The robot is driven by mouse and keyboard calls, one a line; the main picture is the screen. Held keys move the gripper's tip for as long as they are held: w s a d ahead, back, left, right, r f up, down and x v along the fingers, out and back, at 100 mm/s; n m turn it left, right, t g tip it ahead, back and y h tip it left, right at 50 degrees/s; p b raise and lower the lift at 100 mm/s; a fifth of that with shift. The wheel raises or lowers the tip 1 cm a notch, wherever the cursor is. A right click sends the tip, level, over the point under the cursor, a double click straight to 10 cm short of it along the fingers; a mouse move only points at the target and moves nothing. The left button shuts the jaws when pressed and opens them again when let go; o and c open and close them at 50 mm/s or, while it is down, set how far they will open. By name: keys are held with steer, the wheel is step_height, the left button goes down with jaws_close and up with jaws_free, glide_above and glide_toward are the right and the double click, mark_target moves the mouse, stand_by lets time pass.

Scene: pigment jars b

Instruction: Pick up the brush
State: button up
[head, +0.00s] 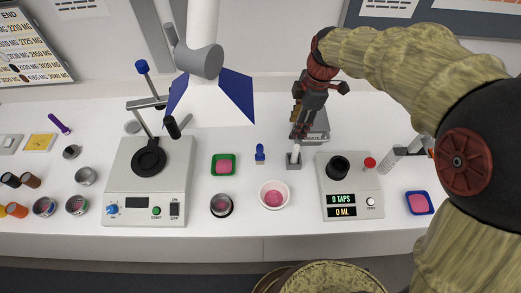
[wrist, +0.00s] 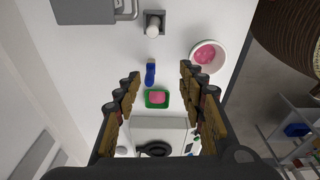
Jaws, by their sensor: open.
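My gripper (head: 299,133) hangs over the back of the white table, right of centre in the head view. In the wrist view my gripper (wrist: 159,76) is open, with nothing between its fingers. A small blue upright thing (head: 260,153) stands left of it; it also shows in the wrist view (wrist: 150,74), below the fingertips. A white rounded piece (head: 295,153) stands in a small grey block (head: 293,163), close below my gripper in the head view; the wrist view shows the white piece (wrist: 153,28) too. I cannot tell for sure which of these is the brush.
A green tray (head: 223,172) with pink stuff and a white bowl (head: 274,195) of pink stuff stand near. A hotplate (head: 148,205) is left, a tapping device (head: 349,206) right. A grey metal thing (head: 319,138) is behind. Several jars stand far left.

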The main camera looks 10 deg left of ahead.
mark_target(261, 144)
steer(key=a+f+n, duration=0.2)
steer(key=a+f, duration=0.1)
steer(key=f, duration=0.1)
steer(key=w+a+f+n+g+p, duration=0.1)
steer(key=a+f+n, duration=0.2)
steer(key=a+f+n+g+p, duration=0.1)
steer(key=a+f+n, duration=0.2)
steer(key=a+f, duration=0.1)
steer(key=shift+w+f, duration=0.2)
steer(key=shift+f, duration=0.15)
steer(key=x, duration=0.5)
steer(key=shift+s+a+f, duration=0.1)
steer(key=shift+a+f, duration=0.15)
steer(key=shift+f, duration=0.05)
jaws_close()
